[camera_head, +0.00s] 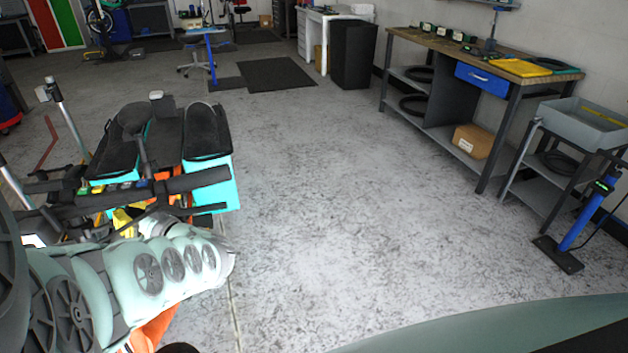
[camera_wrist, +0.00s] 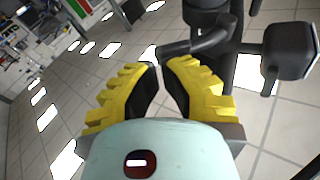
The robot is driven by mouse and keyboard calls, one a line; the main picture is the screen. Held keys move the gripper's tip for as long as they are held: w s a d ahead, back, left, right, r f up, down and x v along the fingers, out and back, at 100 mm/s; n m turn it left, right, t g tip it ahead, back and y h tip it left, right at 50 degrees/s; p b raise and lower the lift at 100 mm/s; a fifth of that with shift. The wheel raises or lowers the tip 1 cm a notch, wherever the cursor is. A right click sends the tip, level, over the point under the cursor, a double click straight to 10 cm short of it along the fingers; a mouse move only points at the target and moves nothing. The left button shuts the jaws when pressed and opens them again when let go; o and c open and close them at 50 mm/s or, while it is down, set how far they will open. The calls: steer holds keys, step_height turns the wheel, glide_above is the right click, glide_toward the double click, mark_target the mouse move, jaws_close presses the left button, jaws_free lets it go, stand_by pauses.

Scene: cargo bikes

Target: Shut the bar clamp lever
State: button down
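In the wrist view, a black lever-like bar (camera_wrist: 196,43) lies just beyond my fingertips, its rounded end close to them. It runs right to a dark upright part (camera_wrist: 222,72). I cannot tell for sure whether it is the bar clamp lever or whether it touches the fingers. My gripper (camera_wrist: 159,68) has yellow ribbed fingers with black inner pads. A narrow gap shows between them, with nothing clearly held. In the head view, my gripper (camera_head: 122,218) is partly hidden behind my pale green arm, among the dark bars (camera_head: 180,184) of the cargo bike.
Teal boxes with black tops (camera_head: 222,182) are just beyond the bars. A black block-shaped part (camera_wrist: 288,52) sits right of my fingers in the wrist view. A workbench (camera_head: 430,45) and a blue stand (camera_head: 585,222) are at the right. The middle floor (camera_head: 320,200) is clear.

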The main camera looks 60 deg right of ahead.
steer(key=shift+w+f, duration=0.15)
steer(key=shift+w, duration=0.05)
steer(key=shift+w+f+b, duration=0.2)
steer(key=shift+w+b, duration=0.6)
steer(key=shift+b, duration=0.15)
steer(key=shift+w+f+b, duration=0.2)
steer(key=shift+w+b, duration=0.55)
steer(key=shift+b, duration=0.2)
steer(key=shift+w, duration=0.15)
steer(key=shift+a, duration=0.1)
